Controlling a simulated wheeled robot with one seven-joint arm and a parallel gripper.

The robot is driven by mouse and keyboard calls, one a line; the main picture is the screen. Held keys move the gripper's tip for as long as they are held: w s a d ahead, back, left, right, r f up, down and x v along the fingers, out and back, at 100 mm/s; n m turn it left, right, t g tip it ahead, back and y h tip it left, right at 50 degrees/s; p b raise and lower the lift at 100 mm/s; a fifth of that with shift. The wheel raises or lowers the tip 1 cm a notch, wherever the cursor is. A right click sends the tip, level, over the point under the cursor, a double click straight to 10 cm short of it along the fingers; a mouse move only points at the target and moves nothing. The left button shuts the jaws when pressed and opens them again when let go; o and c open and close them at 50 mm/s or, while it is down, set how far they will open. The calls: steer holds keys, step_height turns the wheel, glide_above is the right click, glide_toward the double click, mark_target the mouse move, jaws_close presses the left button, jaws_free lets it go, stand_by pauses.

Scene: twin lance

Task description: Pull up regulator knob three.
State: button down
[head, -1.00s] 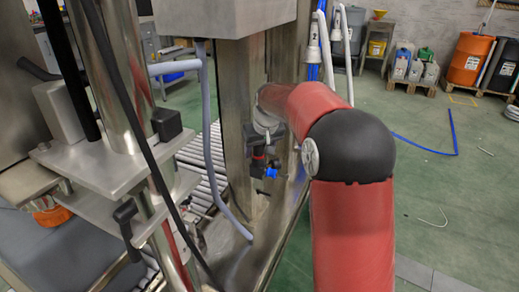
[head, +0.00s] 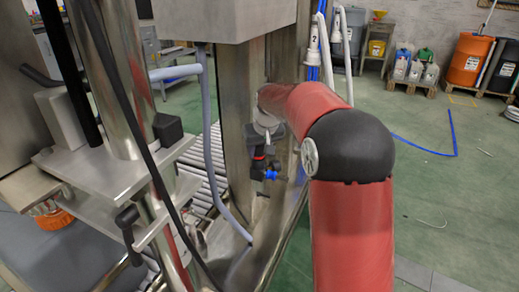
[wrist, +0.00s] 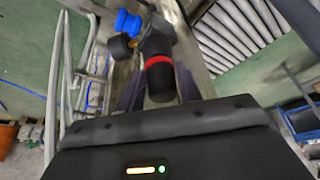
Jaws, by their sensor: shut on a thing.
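A regulator knob (wrist: 160,78), black with a red ring at its base, sits between the two dark fingers of my gripper (wrist: 159,90) in the wrist view. The fingers are shut on it, one on each side. A blue fitting (wrist: 128,22) is beside the knob on the regulator body. In the head view the regulator's blue fitting (head: 270,175) shows low beside the steel column, and my gripper (head: 262,146) is just above it, partly hidden by my red arm. No number can be read on the knob, and its height on the regulator cannot be told.
A steel column (head: 238,120) stands right behind the regulator. A grey hose (head: 208,150) hangs to its left, near a steel clamp frame (head: 115,175). White pipes (head: 314,45) rise behind my arm. A roller conveyor (wrist: 235,35) runs past. The green floor at right is open.

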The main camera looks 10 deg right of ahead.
steer(key=shift+r, duration=0.2)
steer(key=c, duration=0.9)
jaws_free()
steer(key=shift+c, duration=0.2)
steer(key=v, duration=0.7)
steer(key=shift+s+r, duration=0.2)
steer(key=shift+r, duration=0.15)
